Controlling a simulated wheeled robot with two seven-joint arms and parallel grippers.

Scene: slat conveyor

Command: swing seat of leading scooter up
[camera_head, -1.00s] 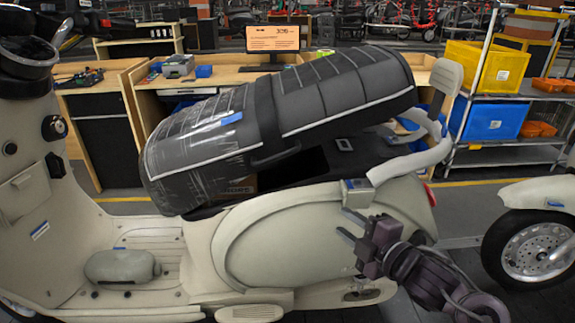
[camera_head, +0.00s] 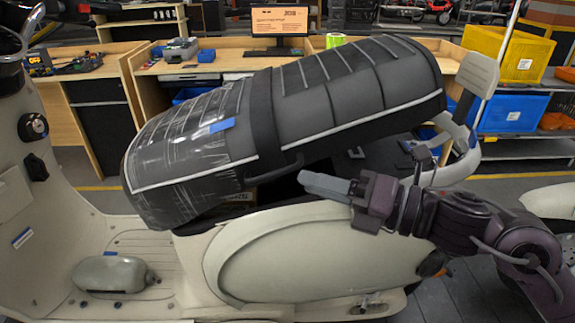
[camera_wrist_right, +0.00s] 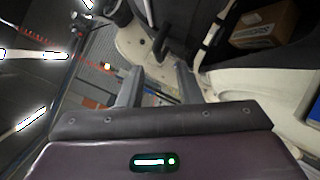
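The leading scooter (camera_head: 320,246) is cream and fills the middle of the head view. Its long dark seat (camera_head: 330,90), partly wrapped in clear film with blue tape, is tilted up. Its left end is low and its right end is high, with a dark gap over the body. My right gripper (camera_head: 325,186) is at the near side of this gap, below the seat's edge and over the body's upper rim. In the right wrist view its two fingers (camera_wrist_right: 157,88) are apart with nothing between them. I cannot tell whether it touches the seat. My left gripper is not in view.
A cardboard box (camera_wrist_right: 265,23) lies in the compartment under the seat. A grey backrest (camera_head: 478,75) stands at the scooter's rear. Another scooter (camera_head: 555,200) is at the right. Behind are wooden workbenches (camera_head: 230,70) and a shelf with a yellow crate (camera_head: 515,58).

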